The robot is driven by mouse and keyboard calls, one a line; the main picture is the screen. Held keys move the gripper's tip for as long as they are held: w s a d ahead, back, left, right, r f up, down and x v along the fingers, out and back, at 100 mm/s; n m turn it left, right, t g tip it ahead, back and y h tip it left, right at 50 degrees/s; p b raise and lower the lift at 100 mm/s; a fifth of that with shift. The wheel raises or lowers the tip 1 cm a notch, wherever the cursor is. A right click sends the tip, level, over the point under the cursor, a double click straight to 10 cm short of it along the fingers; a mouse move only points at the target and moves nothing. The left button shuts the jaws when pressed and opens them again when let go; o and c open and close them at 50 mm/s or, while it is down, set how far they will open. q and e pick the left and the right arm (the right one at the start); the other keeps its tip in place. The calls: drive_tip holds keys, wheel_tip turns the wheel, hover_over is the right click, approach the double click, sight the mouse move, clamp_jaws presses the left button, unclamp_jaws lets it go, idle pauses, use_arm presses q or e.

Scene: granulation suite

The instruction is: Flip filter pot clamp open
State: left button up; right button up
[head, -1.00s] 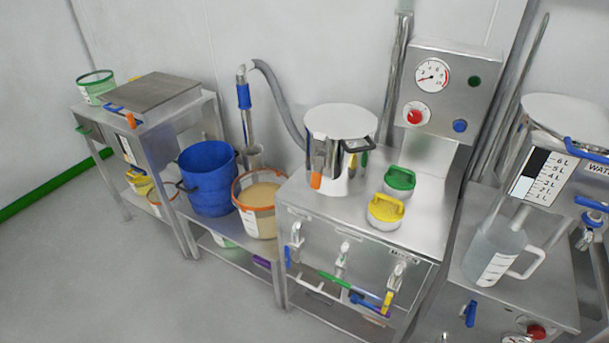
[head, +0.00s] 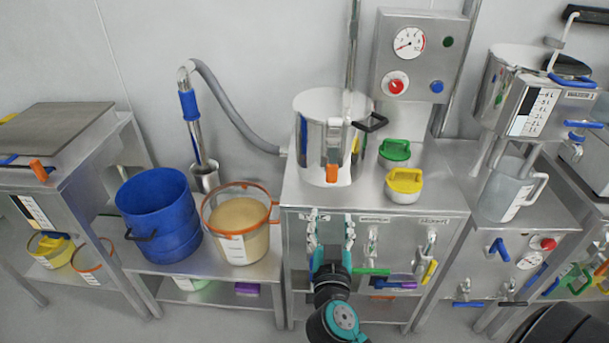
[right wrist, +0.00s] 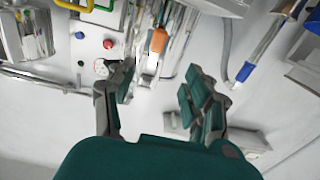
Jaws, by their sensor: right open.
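The filter pot (head: 312,112) is a steel pot with a lid, standing on the steel bench top at centre. Its clamp has an orange tab (head: 332,173) on the front of the pot, hanging down over a pale upright part. In the right wrist view the orange tab (right wrist: 158,40) lies ahead, between the directions of the two fingers. My right gripper (head: 331,232) is open and empty, in front of the bench and below the tab, apart from it. The same right gripper (right wrist: 157,88) shows its spread fingers in the wrist view. My left gripper is not in view.
A green-handled lid (head: 394,150) and a yellow-handled lid (head: 404,184) sit right of the pot. Behind them stands a panel (head: 420,55) with gauge and buttons. A blue bucket (head: 158,205) and an orange-rimmed tub (head: 238,218) stand on the left shelf. Valves line the bench front.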

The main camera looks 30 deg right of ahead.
sight(332, 173)
drive_tip(key=p+x, duration=0.1)
drive_tip(key=x, duration=0.4)
drive_tip(key=p+x, duration=0.1)
drive_tip(key=x, duration=0.5)
drive_tip(key=p+x, duration=0.2)
drive_tip(key=x, duration=0.4)
drive_tip(key=shift+d+r, duration=0.15)
drive_tip(key=shift+d, duration=0.2)
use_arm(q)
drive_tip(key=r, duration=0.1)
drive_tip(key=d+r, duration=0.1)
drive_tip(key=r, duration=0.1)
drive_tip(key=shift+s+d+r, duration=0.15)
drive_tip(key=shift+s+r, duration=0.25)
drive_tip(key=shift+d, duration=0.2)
use_arm(e)
clamp_jaws()
